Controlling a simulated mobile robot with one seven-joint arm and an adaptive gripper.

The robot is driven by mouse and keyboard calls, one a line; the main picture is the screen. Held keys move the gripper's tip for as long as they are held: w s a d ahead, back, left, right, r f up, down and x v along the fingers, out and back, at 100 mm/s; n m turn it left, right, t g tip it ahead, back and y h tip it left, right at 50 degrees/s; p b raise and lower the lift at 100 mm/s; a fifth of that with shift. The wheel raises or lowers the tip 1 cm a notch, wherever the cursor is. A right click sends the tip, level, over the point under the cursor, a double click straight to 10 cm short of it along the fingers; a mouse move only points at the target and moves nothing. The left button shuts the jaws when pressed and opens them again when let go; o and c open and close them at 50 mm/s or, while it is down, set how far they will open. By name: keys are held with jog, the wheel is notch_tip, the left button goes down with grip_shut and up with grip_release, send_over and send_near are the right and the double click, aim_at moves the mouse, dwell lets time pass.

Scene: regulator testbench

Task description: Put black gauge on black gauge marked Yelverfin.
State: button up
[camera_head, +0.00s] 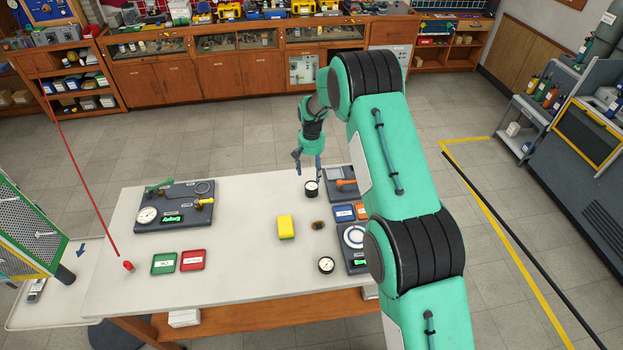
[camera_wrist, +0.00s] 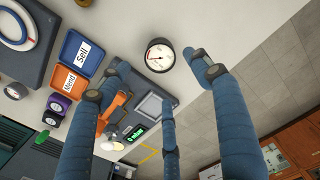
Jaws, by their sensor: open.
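A black gauge (camera_head: 312,188) with a white dial stands on the table just below my gripper (camera_head: 308,166). In the wrist view this gauge (camera_wrist: 160,55) lies between the tips of my spread fingers (camera_wrist: 160,66), apart from them. My gripper is open and empty. A second black gauge (camera_head: 326,264) with a white dial sits nearer the table's front edge. I cannot read the name Yelverfin on either one. Nothing is stacked on either gauge.
On the white table (camera_head: 240,270) are a yellow block (camera_head: 286,227), a small brown cylinder (camera_head: 318,225), green (camera_head: 164,263) and red (camera_head: 193,260) trays, and a left testbench panel (camera_head: 180,224). Blue (camera_wrist: 84,52) and orange (camera_wrist: 70,80) trays flank the gauge area.

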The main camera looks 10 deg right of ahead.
jog(key=shift+r, duration=1.85)
jog(key=s+d+r+t, duration=0.1)
jog(key=s+r, duration=0.6)
jog(key=r, duration=0.4)
jog(key=s+d+r+t, duration=0.1)
jog(key=s+d+r, duration=0.1)
jog(key=s+r, duration=0.75)
jog(key=s+d+r+t, duration=0.1)
jog(key=s+r, duration=0.4)
jog(key=r, duration=0.9)
jog(key=s+d+r+n+t, duration=0.1)
jog(key=s+r, duration=0.3)
jog(key=s, duration=0.4)
jog(key=s+d+r, duration=0.1)
jog(key=s+r, duration=0.2)
jog(key=s, duration=0.6)
jog(key=s+d+f+t, duration=0.1)
jog(key=s, duration=1.6)
jog(key=shift+s+f+n+t, duration=0.2)
jog(key=shift+s+n+t, duration=0.05)
jog(key=shift+n+t, duration=0.05)
